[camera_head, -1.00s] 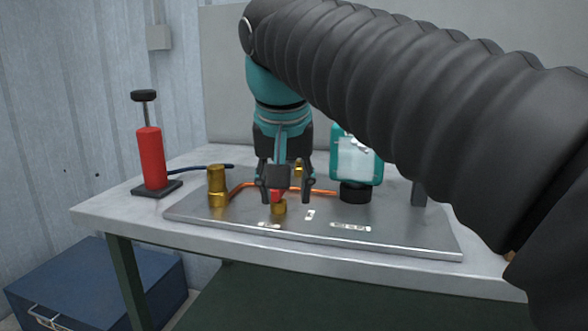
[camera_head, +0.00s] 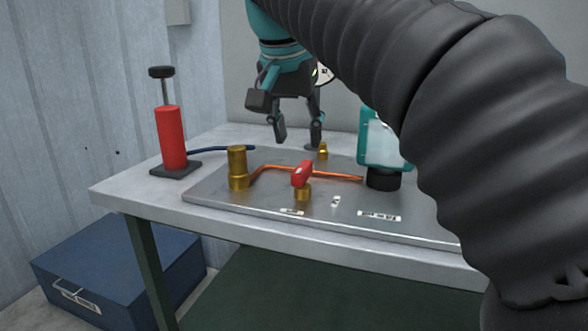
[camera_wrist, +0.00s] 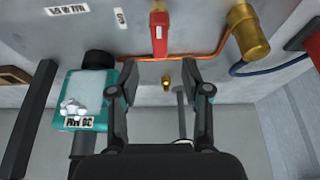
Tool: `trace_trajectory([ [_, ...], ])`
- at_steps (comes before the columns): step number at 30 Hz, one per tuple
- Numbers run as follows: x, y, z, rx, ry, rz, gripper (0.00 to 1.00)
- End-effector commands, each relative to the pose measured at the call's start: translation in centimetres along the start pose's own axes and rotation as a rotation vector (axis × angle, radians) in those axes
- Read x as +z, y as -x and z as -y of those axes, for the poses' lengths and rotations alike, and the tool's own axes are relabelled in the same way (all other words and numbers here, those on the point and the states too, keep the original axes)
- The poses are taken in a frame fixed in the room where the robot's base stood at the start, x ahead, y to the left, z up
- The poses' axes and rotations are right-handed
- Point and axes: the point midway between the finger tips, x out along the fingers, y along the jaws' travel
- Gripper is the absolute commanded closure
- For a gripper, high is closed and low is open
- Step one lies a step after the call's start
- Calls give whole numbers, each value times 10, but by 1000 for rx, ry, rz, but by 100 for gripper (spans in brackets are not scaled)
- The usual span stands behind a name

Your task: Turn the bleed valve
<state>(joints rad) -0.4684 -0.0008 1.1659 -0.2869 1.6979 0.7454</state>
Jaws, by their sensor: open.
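The bleed valve has a red lever handle (camera_head: 302,174) on a brass body (camera_head: 303,193), fixed to the metal plate (camera_head: 230,206) near its front. My gripper (camera_head: 297,143) is open and empty, behind and above the valve, apart from it. In the wrist view the red handle (camera_wrist: 159,38) shows at the top middle, beyond my open fingertips (camera_wrist: 153,68). Part of the brass body is hidden under the handle there.
A small brass fitting (camera_head: 323,152) stands behind. A blue box (camera_head: 120,270) sits on the floor.

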Motion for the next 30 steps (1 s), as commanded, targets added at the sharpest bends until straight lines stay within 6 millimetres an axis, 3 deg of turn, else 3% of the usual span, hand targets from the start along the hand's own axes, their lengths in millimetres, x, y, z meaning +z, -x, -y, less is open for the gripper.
trace_trajectory([
  [6, 2, -42, 0, 0, 2, 1, 52],
  [12, 1, -66, 1, -2, 3, 0, 52],
  [26, 1, -75, 2, -4, 5, -1, 52],
  [30, 1, -75, 2, -4, 5, -1, 87],
])
